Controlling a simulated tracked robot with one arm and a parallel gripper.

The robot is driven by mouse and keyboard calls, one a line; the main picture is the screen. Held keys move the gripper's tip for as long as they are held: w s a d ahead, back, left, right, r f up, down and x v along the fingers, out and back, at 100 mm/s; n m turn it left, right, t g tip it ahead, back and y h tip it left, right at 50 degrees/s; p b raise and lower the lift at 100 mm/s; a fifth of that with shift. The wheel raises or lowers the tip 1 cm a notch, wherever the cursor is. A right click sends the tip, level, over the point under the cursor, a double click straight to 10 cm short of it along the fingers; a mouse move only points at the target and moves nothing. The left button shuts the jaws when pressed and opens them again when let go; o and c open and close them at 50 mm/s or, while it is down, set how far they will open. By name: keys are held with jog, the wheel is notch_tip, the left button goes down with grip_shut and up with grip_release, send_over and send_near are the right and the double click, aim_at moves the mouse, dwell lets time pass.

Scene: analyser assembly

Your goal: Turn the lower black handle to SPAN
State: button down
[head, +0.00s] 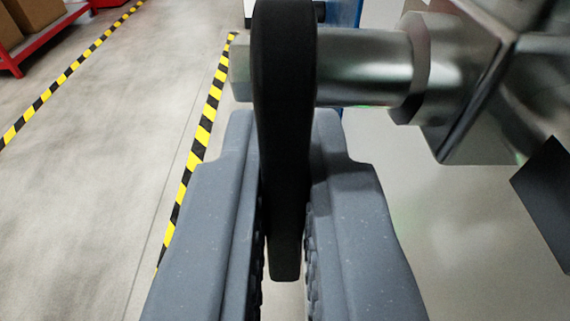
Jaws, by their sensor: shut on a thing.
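A black handle (284,75) stands upright in the middle of the head view, seen nearly edge-on. It is mounted on a metal stem (365,66) that runs right into a shiny metal valve body (475,85). My gripper (284,195) comes from below with one grey finger on each side of the handle. It is shut on the lower part of the handle, whose end shows between the ridged pads. No SPAN label can be read in this view, and I see only this one handle.
A dark plate (549,195) shows at the right edge. Yellow-black floor tape (203,131) runs along the floor on the left. A red rack (45,41) with boxes stands at the far upper left. The floor between is clear.

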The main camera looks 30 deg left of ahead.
jog(key=shift+s+d+r+g+h+p, duration=0.2)
jog(key=shift+r+g+h+p, duration=0.45)
jog(key=shift+p, duration=4.4)
jog(key=g+p, duration=0.2)
jog(key=p, duration=0.9)
jog(key=shift+s+h, duration=0.15)
jog(key=shift+h, duration=0.2)
jog(key=g+p, duration=0.1)
jog(key=p, duration=0.3)
jog(key=shift+s+d+r+h, duration=0.1)
jog(key=shift+h, duration=0.2)
jog(key=p, duration=0.3)
jog(key=shift+g+p, duration=0.35)
jog(key=shift+p, duration=0.55)
jog(key=g+h+p, duration=0.1)
jog(key=p, duration=0.2)
jog(key=shift+s+d, duration=0.1)
jog(key=shift+d, duration=0.05)
jog(key=c, duration=1.5)
grip_release()
jog(key=shift+c, duration=0.2)
jog(key=shift+s+f, duration=0.1)
jog(key=shift+f, duration=0.1)
